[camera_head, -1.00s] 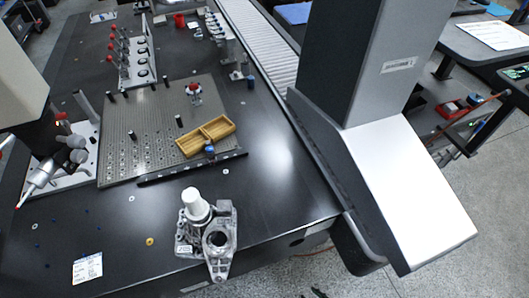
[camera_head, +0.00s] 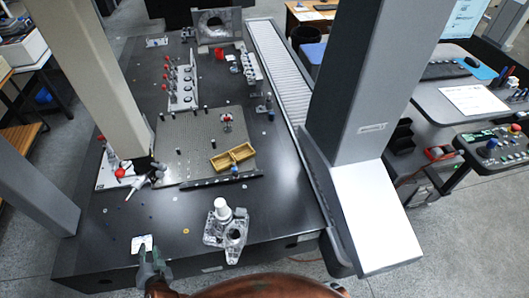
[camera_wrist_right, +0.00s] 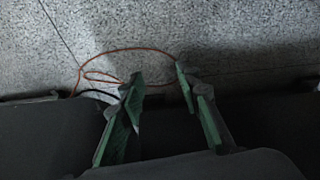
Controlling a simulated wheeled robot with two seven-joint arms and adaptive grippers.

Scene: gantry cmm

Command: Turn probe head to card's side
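The probe head (camera_head: 157,173) is a grey and dark unit at the foot of the beige column, on the left of the table in the head view. Its thin stylus slants down and to the left. The white card (camera_head: 142,241) lies at the table's front edge. My left gripper (camera_head: 149,255) is over the card's near side and covers part of it, well in front of the probe head. Its finger gap is too small to tell. My right gripper (camera_wrist_right: 160,100) shows in the right wrist view with its green-padded fingers apart and nothing between them.
A grey casting with a white cylinder (camera_head: 221,210) stands at the table's front. A perforated plate (camera_head: 200,135) carries pins and a yellow wooden tray (camera_head: 232,157). The large grey gantry column (camera_head: 355,110) rises on the right. The table between probe and card is mostly clear.

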